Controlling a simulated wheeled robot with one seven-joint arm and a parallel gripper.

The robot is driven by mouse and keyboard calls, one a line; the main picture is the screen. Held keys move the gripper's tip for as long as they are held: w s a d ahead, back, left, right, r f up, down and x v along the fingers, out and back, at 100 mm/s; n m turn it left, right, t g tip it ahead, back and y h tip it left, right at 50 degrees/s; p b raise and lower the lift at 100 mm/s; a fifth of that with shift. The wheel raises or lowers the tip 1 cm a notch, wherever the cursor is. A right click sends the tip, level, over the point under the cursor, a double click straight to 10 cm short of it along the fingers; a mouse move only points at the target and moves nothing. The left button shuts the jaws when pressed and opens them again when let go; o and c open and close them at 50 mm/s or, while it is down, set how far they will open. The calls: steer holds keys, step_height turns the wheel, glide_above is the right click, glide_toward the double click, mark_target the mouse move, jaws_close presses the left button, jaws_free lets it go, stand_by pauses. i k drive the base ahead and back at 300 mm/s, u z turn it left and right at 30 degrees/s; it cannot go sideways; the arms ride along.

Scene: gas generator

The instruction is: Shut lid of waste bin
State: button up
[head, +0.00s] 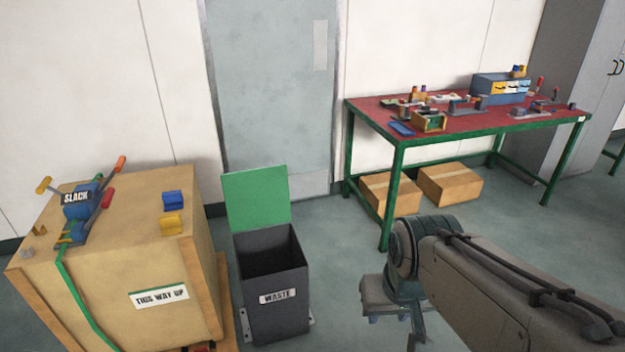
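The waste bin (274,318) is a dark grey open-topped box with a "WASTE" label on its front. It stands on the floor near the picture's middle, just right of the wooden crate. Its green lid (257,198) stands upright at the back edge, so the bin is open. The inside looks dark and I see nothing in it. My gripper (398,318) is at the lower right of the bin, apart from it and partly hidden by my arm. It seems to point downward. Whether its fingers are open or shut does not show.
A wooden crate (160,270) marked "THIS WAY UP" stands close to the bin's left, with a ratchet tool (80,205) and small blocks on top. A red-topped workbench (450,118) with green legs stands at the back right, cardboard boxes (450,184) beneath it. A grey door (268,90) is behind.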

mark_target(258, 197)
steer(key=z, duration=0.5)
steer(key=i, duration=3.35)
steer(key=u, duration=1.45)
steer(key=i, duration=2.25)
steer(key=u, duration=2.95)
